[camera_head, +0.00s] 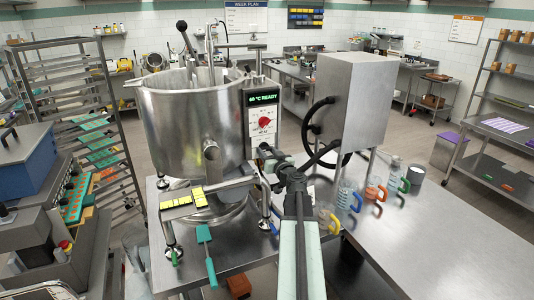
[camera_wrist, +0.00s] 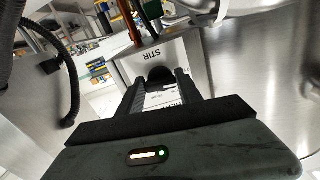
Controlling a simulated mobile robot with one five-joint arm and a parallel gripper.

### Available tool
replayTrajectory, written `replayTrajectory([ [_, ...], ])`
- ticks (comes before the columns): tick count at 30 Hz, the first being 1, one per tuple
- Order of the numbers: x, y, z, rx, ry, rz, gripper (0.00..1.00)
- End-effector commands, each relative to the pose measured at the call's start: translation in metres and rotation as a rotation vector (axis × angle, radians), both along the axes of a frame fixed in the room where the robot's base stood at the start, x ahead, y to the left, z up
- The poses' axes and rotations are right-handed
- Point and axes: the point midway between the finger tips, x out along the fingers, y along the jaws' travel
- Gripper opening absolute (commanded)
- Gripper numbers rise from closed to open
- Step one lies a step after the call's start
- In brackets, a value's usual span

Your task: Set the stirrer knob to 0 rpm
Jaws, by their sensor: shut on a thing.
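The stirrer knob (camera_wrist: 159,73) is a black round knob in the wrist view, close to the upside-down label STIR on a pale panel. My gripper (camera_wrist: 158,84) has its two dark fingers on either side of it and is shut on it. I cannot read the knob's setting. In the head view the control box (camera_head: 250,117) stands at the right of the steel kettle (camera_head: 190,125), with a green display (camera_head: 263,98) reading 60 °C READY and a red dial (camera_head: 265,122). My gripper (camera_head: 268,154) is at the box's lower part and hides the stirrer knob there.
A tall steel cabinet (camera_head: 355,95) with a black hose stands right of the control box. Jugs with coloured handles (camera_head: 348,195) stand on the steel table (camera_head: 430,235). The table's right part is clear.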

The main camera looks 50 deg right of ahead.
Motion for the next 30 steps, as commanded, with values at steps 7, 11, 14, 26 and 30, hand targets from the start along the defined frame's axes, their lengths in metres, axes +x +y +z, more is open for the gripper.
replayTrajectory([
  [7,-0.0006,0.0001,-0.0009,-0.09,0.037,0.001,0.01],
  [11,-0.0005,0.0001,-0.0009,-0.111,0.046,0.001,0.01],
  [14,-0.0005,0.0001,-0.0009,-0.119,0.049,0.001,0.01],
  [26,-0.0002,0.0002,-0.0007,-0.121,0.05,0.001,0.5],
  [30,-0.0001,0.0001,-0.0005,-0.12,0.05,0.001,0.64],
])
